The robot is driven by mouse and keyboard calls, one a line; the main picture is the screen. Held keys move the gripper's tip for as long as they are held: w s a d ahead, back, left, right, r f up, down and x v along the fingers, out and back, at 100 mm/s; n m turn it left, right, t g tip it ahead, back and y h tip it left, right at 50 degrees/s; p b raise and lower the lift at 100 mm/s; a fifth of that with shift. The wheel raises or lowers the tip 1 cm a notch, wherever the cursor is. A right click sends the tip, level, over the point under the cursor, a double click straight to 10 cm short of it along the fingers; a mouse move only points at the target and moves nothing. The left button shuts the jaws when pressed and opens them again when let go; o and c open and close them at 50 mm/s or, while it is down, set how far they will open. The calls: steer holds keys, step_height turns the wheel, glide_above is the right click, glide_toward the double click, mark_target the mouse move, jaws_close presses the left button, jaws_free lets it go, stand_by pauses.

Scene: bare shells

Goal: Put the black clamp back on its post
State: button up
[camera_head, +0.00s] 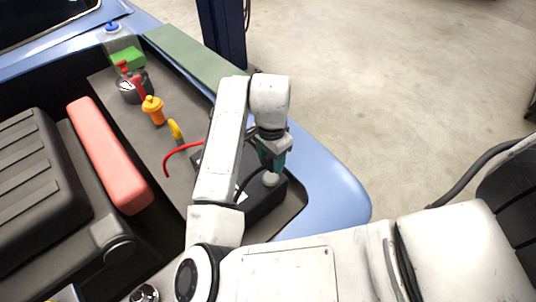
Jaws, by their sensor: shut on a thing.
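My gripper (272,166) points down over the right end of a black battery (264,204) in the engine bay. It is shut, apparently on the black clamp, but the clamp is too small and too hidden by the fingers to make out. A black cable (242,186) curves up from the battery's left side toward the fingers. A pale rounded piece (270,180) shows right under the fingertips; I cannot tell whether it is the post or touches the clamp. My forearm hides the battery's left part.
A red cable (181,149) arches left of my arm. A yellow loop handle (175,130), an orange-capped part (153,109) and a red-topped black part (131,86) stand farther back. The blue fender (335,195) borders the bay at right; the floor beyond is open.

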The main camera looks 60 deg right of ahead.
mark_target(270, 177)
steer(key=shift+f+b, duration=1.95)
steer(key=shift+f, duration=0.8)
steer(key=shift+a+f, duration=0.1)
steer(key=shift+f, duration=0.1)
stand_by(0.5)
steer(key=o, duration=1.5)
steer(key=shift+c, duration=0.2)
steer(key=shift+r, duration=0.15)
steer(key=shift+r+p, duration=2.85)
steer(key=shift+r, duration=0.55)
